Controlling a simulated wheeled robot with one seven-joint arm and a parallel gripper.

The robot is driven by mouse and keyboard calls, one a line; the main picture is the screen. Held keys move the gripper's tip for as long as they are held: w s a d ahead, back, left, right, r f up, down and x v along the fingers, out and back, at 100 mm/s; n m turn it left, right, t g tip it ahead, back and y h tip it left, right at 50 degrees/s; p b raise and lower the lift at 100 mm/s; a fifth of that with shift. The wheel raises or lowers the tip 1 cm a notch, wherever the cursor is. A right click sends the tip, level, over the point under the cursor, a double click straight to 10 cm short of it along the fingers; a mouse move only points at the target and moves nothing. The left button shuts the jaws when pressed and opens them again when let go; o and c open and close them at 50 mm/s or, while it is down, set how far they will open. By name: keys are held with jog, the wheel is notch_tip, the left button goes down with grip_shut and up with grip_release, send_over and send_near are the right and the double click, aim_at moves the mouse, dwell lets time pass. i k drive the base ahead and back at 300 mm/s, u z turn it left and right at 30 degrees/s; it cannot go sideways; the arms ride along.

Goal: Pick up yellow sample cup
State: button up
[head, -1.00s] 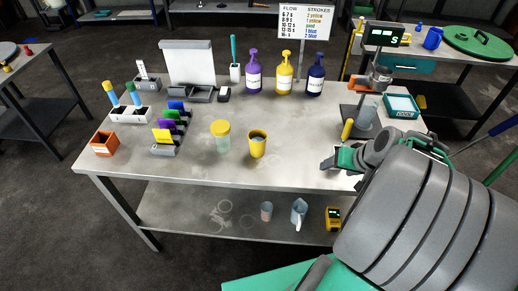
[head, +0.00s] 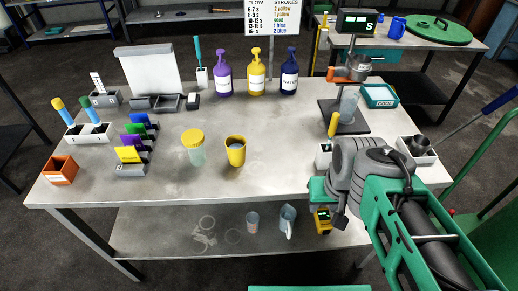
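A yellow cup (head: 235,153) stands upright and open-topped near the middle of the workbench (head: 270,180); something pale shows inside it. Left of it, apart, stands a translucent cup with a yellow lid (head: 194,148). My arm comes in from the lower right. My gripper (head: 328,200) is near the front edge of the bench, well to the right of the yellow cup and apart from it. Its fingers are too small and partly hidden, so I cannot tell whether they are open or shut.
Purple, yellow and dark blue pump bottles (head: 256,75) stand at the back. A stand with a funnel cup (head: 356,68) is at the right. Coloured cards in a rack (head: 135,145) and an orange box (head: 61,169) are at the left. Bench between yellow cup and gripper is clear.

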aim_at(235, 145)
jog(key=k, duration=1.1)
jog(key=u, duration=1.25)
jog(key=i, duration=1)
jog(key=u, duration=0.05)
